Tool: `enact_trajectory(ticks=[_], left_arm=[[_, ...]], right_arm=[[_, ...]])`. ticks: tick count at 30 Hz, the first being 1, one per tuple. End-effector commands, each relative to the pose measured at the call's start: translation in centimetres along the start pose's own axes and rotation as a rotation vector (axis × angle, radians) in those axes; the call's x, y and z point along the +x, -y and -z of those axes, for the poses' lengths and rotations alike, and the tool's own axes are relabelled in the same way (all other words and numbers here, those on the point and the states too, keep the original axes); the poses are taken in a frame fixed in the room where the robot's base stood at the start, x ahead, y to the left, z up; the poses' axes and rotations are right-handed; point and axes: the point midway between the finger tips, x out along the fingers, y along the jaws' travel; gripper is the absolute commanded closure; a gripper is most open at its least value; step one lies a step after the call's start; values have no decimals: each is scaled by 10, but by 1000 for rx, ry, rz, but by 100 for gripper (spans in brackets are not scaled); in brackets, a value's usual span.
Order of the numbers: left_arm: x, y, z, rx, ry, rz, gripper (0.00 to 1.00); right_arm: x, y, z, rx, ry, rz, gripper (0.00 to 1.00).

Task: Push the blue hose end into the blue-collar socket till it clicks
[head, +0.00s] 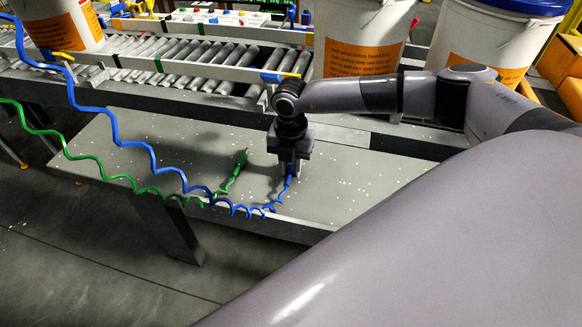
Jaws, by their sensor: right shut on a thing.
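My right gripper (289,168) is shut on the end of the blue hose (151,160), just above the grey bench top. The coiled blue hose runs from the upper left, along the bench's front edge, up to the gripper. The tip of its end (288,181) shows below the fingers; the rest is hidden by them. I cannot make out the blue-collar socket for certain. A pale panel (208,17) with small coloured parts stands behind the conveyor, too small to read. My left gripper is not in view.
A green coiled hose (95,156) lies along the bench (345,190), its end (238,165) left of my right gripper. A roller conveyor (170,58) with side rails runs behind. White pails with orange labels (358,55) stand at the back. The bench's right part is clear.

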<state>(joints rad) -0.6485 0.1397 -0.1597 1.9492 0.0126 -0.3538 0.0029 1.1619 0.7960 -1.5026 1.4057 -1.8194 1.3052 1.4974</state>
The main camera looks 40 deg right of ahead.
Motion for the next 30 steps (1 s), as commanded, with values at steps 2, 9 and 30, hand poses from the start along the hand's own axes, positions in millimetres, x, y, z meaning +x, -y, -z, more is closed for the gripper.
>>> enact_trajectory(ticks=[2, 9, 30], left_arm=[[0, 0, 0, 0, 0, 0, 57], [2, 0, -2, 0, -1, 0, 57], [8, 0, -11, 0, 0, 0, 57]], right_arm=[[-9, -1, -1, 1, 1, -4, 100], [-58, -1, -1, 0, 4, -6, 100], [-194, 0, 0, 0, 1, -2, 100]])
